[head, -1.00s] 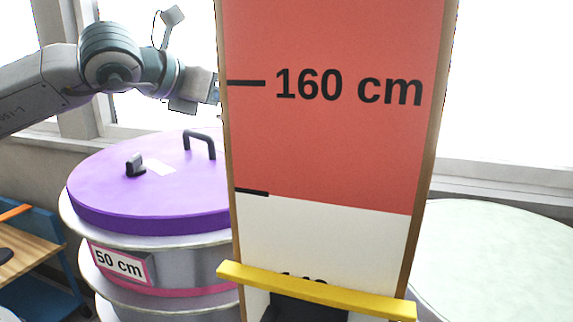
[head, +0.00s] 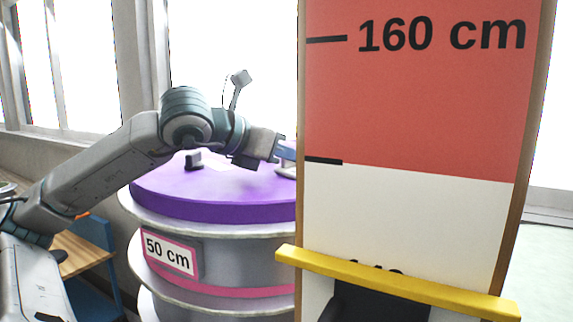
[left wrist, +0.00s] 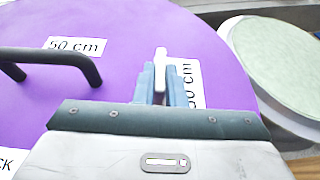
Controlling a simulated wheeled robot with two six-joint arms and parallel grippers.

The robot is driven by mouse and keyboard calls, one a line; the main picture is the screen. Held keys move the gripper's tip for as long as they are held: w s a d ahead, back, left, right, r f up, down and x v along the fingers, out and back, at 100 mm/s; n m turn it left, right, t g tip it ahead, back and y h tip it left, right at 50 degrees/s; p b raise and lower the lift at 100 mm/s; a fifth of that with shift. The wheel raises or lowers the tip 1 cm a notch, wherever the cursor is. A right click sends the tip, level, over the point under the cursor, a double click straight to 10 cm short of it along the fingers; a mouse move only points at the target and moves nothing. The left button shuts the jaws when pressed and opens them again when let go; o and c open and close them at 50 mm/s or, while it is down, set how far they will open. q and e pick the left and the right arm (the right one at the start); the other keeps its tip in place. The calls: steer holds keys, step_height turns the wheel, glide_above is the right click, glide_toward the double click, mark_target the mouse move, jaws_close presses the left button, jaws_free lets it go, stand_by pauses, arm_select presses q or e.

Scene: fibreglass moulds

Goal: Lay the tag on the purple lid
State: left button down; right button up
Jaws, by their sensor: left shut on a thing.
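The purple lid (head: 225,208) sits on a grey ribbed drum and fills much of the left wrist view (left wrist: 130,25). My left gripper (left wrist: 161,85) is above the lid, shut on a thin white piece (left wrist: 161,55), seen edge-on, which I take for the tag. A white "50 cm" label (left wrist: 192,72) shows beside the right finger; I cannot tell whether it lies on the lid or belongs to the held piece. In the head view the left fingertips (head: 287,150) are over the lid, partly hidden behind the tall board. My right gripper is not in view.
The lid has dark handles (head: 193,160) and another "50 cm" label (left wrist: 76,46). A tall red and white height board (head: 410,110) with a yellow bar (head: 395,283) stands close on the right. A pale green round top (left wrist: 280,55) is beside the lid.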

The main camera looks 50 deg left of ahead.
arm_select(q)
steer(key=shift+r, duration=0.1)
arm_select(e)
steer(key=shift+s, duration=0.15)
arm_select(q)
steer(key=shift+s+d, duration=0.1)
steer(key=c, duration=1.9)
jaws_free()
steer(key=shift+c, duration=0.2)
steer(key=o, duration=0.4)
steer(key=shift+c, duration=0.2)
steer(key=shift+o, duration=0.4)
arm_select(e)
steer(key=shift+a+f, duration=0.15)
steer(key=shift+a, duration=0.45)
